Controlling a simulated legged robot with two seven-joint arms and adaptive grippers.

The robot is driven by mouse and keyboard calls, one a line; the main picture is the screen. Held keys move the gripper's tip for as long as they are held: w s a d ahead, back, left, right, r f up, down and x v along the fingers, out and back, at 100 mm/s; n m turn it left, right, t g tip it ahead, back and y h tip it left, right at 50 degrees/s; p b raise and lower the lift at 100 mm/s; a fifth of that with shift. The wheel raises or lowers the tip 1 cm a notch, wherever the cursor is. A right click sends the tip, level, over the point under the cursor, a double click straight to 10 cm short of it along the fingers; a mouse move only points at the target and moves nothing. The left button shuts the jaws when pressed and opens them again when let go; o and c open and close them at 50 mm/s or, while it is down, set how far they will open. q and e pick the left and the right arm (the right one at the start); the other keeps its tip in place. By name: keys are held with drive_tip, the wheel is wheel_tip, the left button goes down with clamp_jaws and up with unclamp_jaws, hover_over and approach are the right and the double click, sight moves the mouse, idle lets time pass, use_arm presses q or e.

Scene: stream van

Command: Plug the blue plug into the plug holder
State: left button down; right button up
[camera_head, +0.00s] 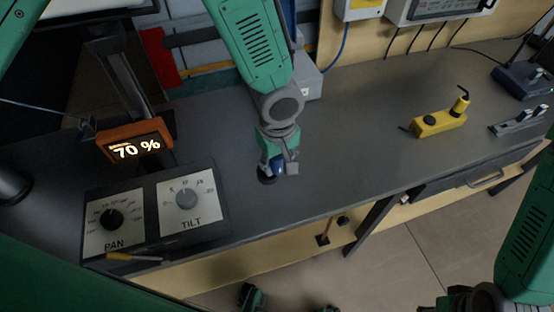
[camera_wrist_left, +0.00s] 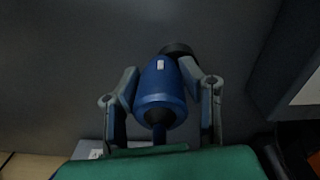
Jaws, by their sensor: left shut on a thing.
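My left gripper (camera_head: 278,168) reaches down over the grey worktop, right of the TILT panel. It is shut on the blue plug (camera_head: 278,168), which shows only in part between the fingers. In the left wrist view the blue plug (camera_wrist_left: 160,92) sits between both fingers, with a pale mark on its side. A dark round piece (camera_head: 267,180) on the worktop, likely the plug holder, is just beside the fingertips. It also shows at the plug's far end (camera_wrist_left: 177,48). I cannot tell whether the plug is in it. My right gripper (camera_head: 455,302) is cut off at the bottom edge.
The PAN and TILT panel (camera_head: 150,209) and an orange 70 % display (camera_head: 135,147) are left of the gripper. A screwdriver (camera_head: 122,256) lies at the panel's front. A yellow device (camera_head: 438,122) stands to the right. The worktop between it and the gripper is clear.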

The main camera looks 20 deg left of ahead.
use_arm(q)
drive_tip(key=shift+a, duration=0.5)
drive_tip(key=shift+a+f, duration=0.1)
drive_tip(key=shift+a, duration=0.25)
drive_tip(key=shift+d, duration=0.35)
drive_tip(key=shift+a, duration=0.4)
drive_tip(key=shift+a+f, duration=0.15)
drive_tip(key=shift+f, duration=0.1)
use_arm(e)
drive_tip(key=shift+a+r, duration=0.15)
drive_tip(key=shift+a, duration=0.55)
use_arm(q)
drive_tip(key=shift+f, duration=0.1)
use_arm(e)
drive_tip(key=shift+d, duration=0.1)
use_arm(q)
drive_tip(key=shift+d+f, duration=0.25)
drive_tip(key=shift+d, duration=0.15)
use_arm(e)
drive_tip(key=shift+d+f, duration=0.3)
